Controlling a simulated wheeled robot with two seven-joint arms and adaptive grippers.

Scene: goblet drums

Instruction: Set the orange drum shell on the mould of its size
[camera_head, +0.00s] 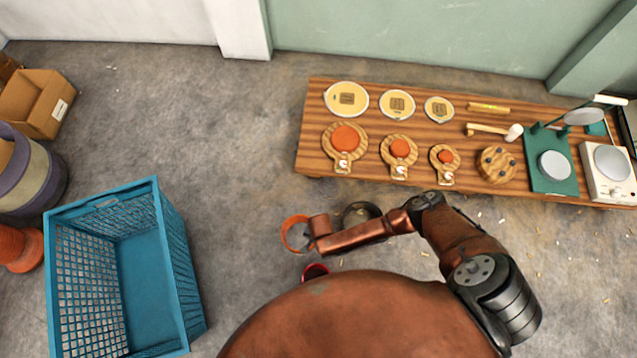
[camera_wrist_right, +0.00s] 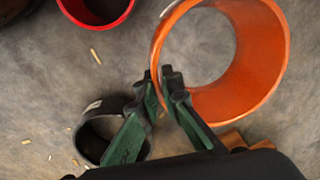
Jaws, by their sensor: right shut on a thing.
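The orange drum shell (camera_head: 288,236) is an open ring left of my right gripper (camera_head: 310,234), over the floor in front of the bench. In the right wrist view the green fingers of my right gripper (camera_wrist_right: 164,80) are shut on the wall of the orange shell (camera_wrist_right: 268,75), at its left rim. Three round wooden moulds with orange-red centres stand in a row on the bench: large (camera_head: 345,137), medium (camera_head: 400,149) and small (camera_head: 446,157). My left gripper is not in view.
A dark shell (camera_wrist_right: 90,140) and a red shell (camera_wrist_right: 95,12) are close by, low near the floor. The wooden bench (camera_head: 312,120) also holds yellow discs (camera_head: 347,98), a mallet (camera_head: 512,133) and a scale (camera_head: 610,165). A blue crate (camera_head: 185,260) stands at left.

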